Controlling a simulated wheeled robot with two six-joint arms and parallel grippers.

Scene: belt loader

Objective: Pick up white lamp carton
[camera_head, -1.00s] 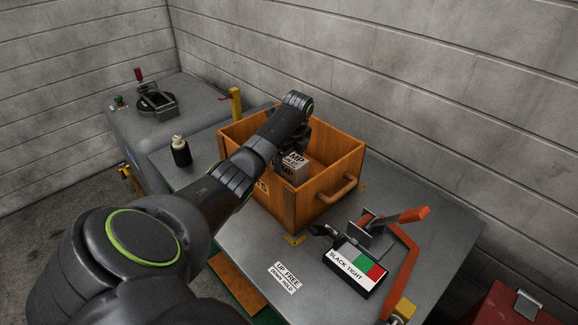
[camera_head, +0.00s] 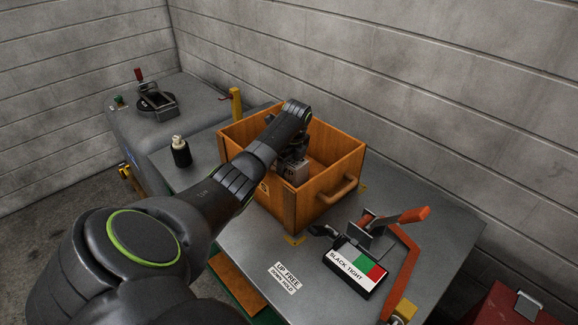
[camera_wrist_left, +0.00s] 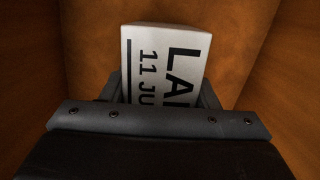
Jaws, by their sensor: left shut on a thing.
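The white lamp carton (camera_wrist_left: 165,62) fills the middle of the left wrist view, with black print reading "LA" and "11 JU". My left gripper (camera_wrist_left: 162,92) is shut on it, a finger on each side. In the head view my left gripper (camera_head: 293,165) is down inside the wooden crate (camera_head: 332,203), mostly hidden by my arm. I cannot tell whether the carton touches the crate floor. My right gripper is not in view.
The crate stands on a grey metal table (camera_head: 240,245). A red-handled clamp (camera_head: 385,225) and a SLACK/TIGHT box (camera_head: 354,268) are at its right. A dark bottle (camera_head: 181,152) stands left of the crate. Crate walls surround the gripper closely.

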